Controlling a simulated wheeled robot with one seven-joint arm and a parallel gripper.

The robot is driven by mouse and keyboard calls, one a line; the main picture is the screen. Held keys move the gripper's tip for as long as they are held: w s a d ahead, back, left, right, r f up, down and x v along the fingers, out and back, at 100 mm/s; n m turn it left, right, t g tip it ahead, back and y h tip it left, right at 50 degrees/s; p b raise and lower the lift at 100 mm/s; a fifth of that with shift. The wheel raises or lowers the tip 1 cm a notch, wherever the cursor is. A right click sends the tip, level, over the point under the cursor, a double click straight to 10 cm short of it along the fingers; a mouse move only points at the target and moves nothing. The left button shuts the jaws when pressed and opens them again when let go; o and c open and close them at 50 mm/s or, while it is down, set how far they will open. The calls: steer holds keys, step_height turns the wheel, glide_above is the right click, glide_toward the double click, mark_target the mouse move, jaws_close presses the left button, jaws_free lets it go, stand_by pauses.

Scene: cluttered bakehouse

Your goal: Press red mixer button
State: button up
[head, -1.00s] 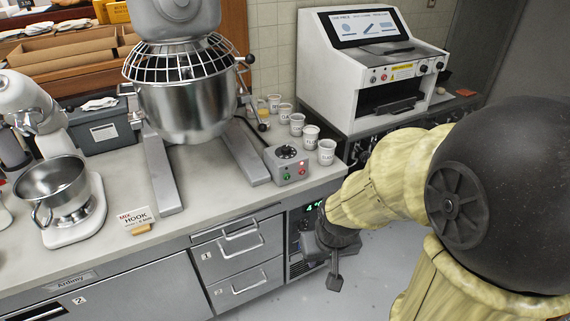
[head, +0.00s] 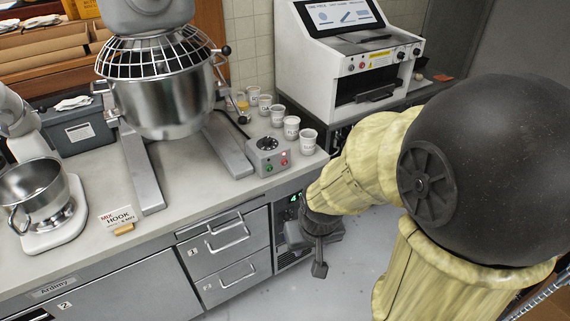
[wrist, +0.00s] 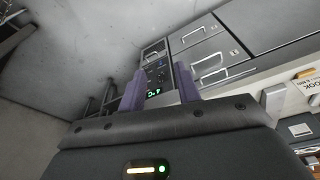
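The mixer control box (head: 267,158) is a small grey box at the counter's front edge, right of the big mixer's foot. It has a black dial on top, a green button (head: 267,167) and a red button (head: 283,162) on its front. The big mixer (head: 165,100) stands behind and left of it with a steel bowl and wire guard. My gripper (head: 318,262) is below counter height, in front of the cabinet and apart from the box. In the wrist view, its two purple fingers (wrist: 160,88) stand apart with nothing between them. The red button is not seen in the wrist view.
Several white cups (head: 291,128) stand right behind the control box. A white machine (head: 355,55) is at the back right. A small stand mixer (head: 45,200) and a hook sign (head: 119,217) are on the left. The counter front has drawers (head: 225,240); grey floor lies beside my arm.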

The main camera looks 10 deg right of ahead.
jaws_close()
stand_by(1.5)
